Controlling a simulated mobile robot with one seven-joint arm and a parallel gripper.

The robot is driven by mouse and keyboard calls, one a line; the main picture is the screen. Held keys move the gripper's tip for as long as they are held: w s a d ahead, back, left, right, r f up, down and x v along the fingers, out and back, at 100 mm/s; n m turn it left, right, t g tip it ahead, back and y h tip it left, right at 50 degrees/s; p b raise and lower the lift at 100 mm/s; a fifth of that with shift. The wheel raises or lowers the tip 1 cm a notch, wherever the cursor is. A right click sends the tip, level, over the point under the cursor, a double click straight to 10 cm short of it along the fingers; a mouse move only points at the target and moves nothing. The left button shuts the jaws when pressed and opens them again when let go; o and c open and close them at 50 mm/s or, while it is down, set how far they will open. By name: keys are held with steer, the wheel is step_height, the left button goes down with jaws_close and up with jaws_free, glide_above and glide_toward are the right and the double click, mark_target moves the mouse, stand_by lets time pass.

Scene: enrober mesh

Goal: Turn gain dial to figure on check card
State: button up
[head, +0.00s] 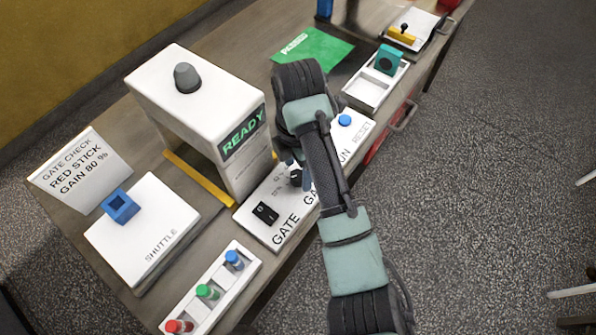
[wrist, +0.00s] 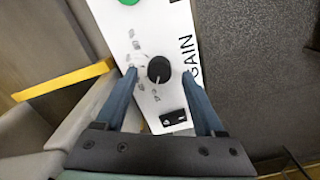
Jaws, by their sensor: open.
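The check card (head: 82,168) stands at the left and reads "GATE CHECK, RED STICK, GAIN 80 %". The gain dial is a round black knob on the white control panel (head: 254,228); in the head view the dial (head: 295,178) is partly covered by my arm. The wrist view shows the dial (wrist: 159,69) whole, with a pale mark on its lower part and small scale figures too blurred to read. My gripper (wrist: 160,74) is open, its blue fingers on either side of the dial, with gaps to it. Contact cannot be seen.
A black rocker switch (head: 265,213) sits near the dial, and a blue reset button (head: 344,120) is farther along. The white gate housing (head: 190,95) shows "READY". A yellow bar (head: 200,178), shuttle plate (head: 150,225) and rack of coloured sticks (head: 222,292) are nearby.

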steer(key=shift+f, duration=0.6)
jaws_close()
